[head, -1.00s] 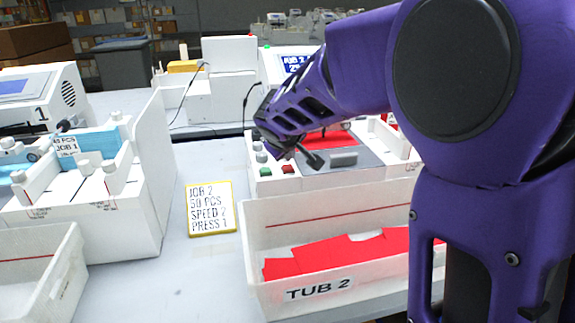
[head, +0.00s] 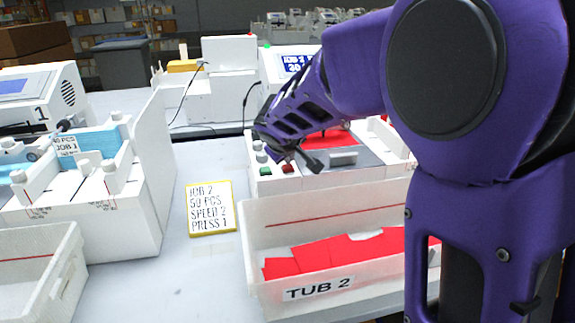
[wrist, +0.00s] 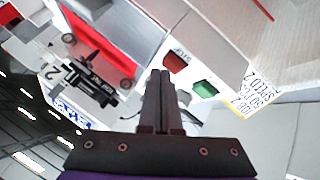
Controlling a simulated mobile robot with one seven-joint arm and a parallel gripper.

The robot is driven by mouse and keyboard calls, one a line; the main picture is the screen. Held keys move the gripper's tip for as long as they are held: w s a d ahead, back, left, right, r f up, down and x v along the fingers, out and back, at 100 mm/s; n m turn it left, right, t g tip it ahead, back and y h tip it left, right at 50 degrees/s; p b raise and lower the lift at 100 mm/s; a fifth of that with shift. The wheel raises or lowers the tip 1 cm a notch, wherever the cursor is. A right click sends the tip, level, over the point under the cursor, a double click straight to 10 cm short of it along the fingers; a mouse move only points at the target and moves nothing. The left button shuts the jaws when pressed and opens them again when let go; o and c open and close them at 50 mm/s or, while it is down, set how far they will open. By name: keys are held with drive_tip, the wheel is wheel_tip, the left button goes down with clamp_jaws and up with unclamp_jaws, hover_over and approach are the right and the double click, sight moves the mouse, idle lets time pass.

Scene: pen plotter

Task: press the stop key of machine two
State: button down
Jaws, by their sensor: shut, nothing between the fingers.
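Machine two's red stop key (head: 288,168) sits on the front of its white body, right of a green key (head: 265,171). Machine two's display (head: 293,63) is lit and reads JOB 2, partly hidden by my arm.
Tub 2 (head: 318,289), holding red sheets, stands in front of machine two. A yellow-edged job card (head: 210,208) lies left of it. Machine one (head: 137,196), with blue sheets, is at left.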

sight(288, 169)
drive_tip(key=shift+f, duration=0.45)
idle(0.6)
drive_tip(key=shift+r+p, duration=0.55)
drive_tip(key=shift+r, duration=0.3)
drive_tip(key=shift+r, duration=0.1)
wheel_tip(288, 169, up, 5)
drive_tip(key=p, duration=0.3)
drive_tip(key=shift+p, duration=0.35)
